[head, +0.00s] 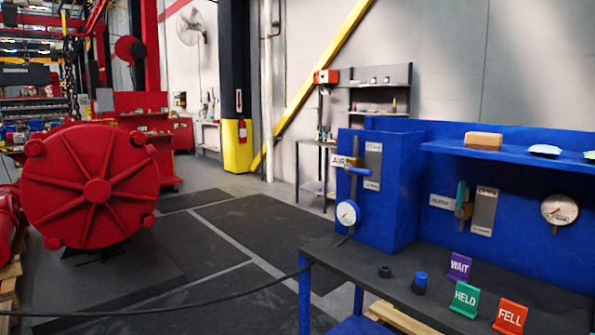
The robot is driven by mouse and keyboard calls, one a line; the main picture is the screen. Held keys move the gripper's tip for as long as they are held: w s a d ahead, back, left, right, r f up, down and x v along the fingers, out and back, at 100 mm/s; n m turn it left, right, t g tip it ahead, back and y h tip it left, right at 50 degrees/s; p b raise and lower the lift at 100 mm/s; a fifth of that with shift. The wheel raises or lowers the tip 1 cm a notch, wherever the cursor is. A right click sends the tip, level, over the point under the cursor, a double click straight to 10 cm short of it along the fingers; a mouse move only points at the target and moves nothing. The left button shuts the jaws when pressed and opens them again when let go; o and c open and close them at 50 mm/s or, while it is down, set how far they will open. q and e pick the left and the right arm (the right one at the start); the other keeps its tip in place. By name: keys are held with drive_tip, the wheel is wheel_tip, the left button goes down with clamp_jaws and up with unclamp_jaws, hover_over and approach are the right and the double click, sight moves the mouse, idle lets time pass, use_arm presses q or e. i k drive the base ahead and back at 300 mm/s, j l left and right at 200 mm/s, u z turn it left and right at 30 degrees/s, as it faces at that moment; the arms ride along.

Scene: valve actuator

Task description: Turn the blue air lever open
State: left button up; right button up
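The blue air lever (370,183) is on a small valve with a vertical pipe, on the front of a blue cabinet (395,205) in the middle right of the head view. It points right and slightly down, toward the lower part of a grey plate (374,160). The plate's small lettering is too small to read surely. A white AIR label (338,160) is left of the valve. A round white gauge (347,213) hangs below it, with a dark hose running down. Neither of my grippers is in view.
A second valve with a teal lever (461,194) and another gauge (559,209) are on the blue panel at right. The dark bench (400,275) holds WAIT (459,267), HELD (465,299) and FELL (510,317) signs. A red actuator (92,187) stands left; floor between is open.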

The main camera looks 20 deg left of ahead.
sight(347, 166)
drive_tip(key=u, duration=0.45)
drive_tip(key=i+j+z, duration=0.1)
drive_tip(key=i+z, duration=0.3)
drive_tip(key=i, duration=0.15)
drive_tip(key=i+j+z, duration=0.25)
drive_tip(key=i+z, duration=0.15)
drive_tip(key=i, duration=0.15)
